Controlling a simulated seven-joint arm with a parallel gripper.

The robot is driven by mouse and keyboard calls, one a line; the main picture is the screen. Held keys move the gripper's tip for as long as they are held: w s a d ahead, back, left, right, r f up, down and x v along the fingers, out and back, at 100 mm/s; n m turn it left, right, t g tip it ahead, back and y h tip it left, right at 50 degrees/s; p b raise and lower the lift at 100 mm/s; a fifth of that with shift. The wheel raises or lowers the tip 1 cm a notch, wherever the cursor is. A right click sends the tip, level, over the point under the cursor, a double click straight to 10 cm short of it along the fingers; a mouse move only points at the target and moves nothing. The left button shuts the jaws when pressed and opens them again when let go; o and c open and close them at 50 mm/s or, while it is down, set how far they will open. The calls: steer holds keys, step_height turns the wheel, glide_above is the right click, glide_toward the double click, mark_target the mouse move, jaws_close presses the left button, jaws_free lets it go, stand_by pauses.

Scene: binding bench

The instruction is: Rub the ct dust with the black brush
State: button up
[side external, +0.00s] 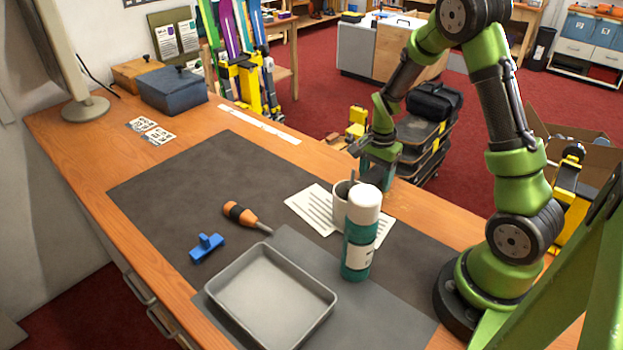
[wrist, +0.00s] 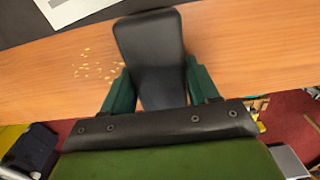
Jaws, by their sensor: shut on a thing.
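The black brush (wrist: 150,50), a dark rounded block, is between the two green fingers of my gripper (wrist: 160,85) in the wrist view. My gripper is shut on it. Yellowish dust specks (wrist: 95,66) lie scattered on the bare wood to the left of the brush in the wrist view, apart from it. In the side external view my gripper (side external: 377,172) is low over the far edge of the bench, behind the grey mug. I cannot make out the brush or the dust there. Whether the brush touches the wood is unclear.
The grey mug (side external: 344,212) and a teal can with a white cap (side external: 357,250) stand near my gripper. A printed sheet (side external: 308,205), an orange screwdriver (side external: 242,214), a blue tool (side external: 206,249) and a grey tray (side external: 235,325) are on the bench.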

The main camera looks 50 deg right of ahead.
mark_target(413, 211)
steer(key=shift+w, duration=0.85)
steer(key=shift+s, duration=6.55)
steer(key=shift+s+a, duration=0.2)
steer(key=shift+a, duration=0.05)
steer(key=shift+w+a, duration=0.1)
steer(key=shift+a, duration=0.2)
steer(key=shift+w, duration=6.85)
steer(key=shift+s, duration=6.95)
step_height(413, 211, up, 8)
